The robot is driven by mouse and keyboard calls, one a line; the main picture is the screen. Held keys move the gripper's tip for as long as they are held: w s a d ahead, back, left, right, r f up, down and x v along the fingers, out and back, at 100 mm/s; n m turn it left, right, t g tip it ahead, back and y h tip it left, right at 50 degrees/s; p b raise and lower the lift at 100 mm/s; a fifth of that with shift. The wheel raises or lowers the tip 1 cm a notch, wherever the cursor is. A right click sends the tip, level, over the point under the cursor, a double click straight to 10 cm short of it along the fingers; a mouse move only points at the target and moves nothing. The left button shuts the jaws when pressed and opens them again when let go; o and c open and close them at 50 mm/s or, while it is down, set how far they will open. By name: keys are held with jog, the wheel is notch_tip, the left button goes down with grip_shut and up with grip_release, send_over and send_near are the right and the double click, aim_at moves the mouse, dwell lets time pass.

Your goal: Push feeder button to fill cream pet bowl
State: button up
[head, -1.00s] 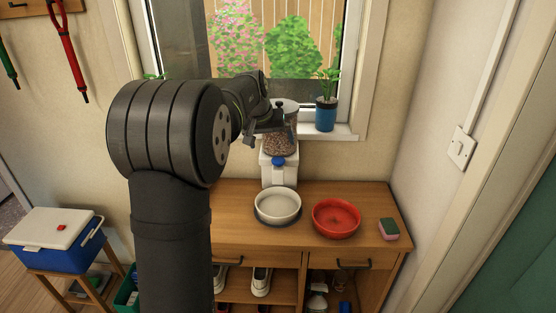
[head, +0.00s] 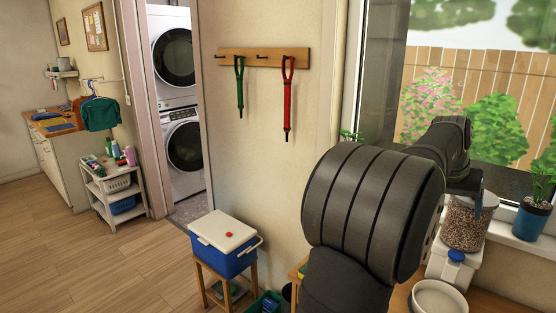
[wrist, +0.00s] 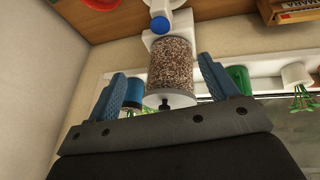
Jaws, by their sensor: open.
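The feeder (head: 465,225) has a clear hopper full of brown kibble on a white base and stands below the window. Its round blue button (head: 456,257) faces forward, and shows in the wrist view (wrist: 160,25) too. The cream pet bowl (head: 438,297) sits in front of the feeder, cut off by the lower edge; I cannot see any food in the part that shows. In the wrist view my gripper (wrist: 160,66) is open, its blue fingers on either side of the hopper (wrist: 171,68) in the picture. Whether they touch it is unclear. Nothing is held.
A potted plant (head: 533,218) stands on the sill right of the feeder. A red bowl (wrist: 103,4) shows at the wrist view's top edge. A blue cooler (head: 224,243) stands on a stool at left. Leashes (head: 288,95) hang on the wall. The floor at left is open.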

grip_shut()
dwell(1.4)
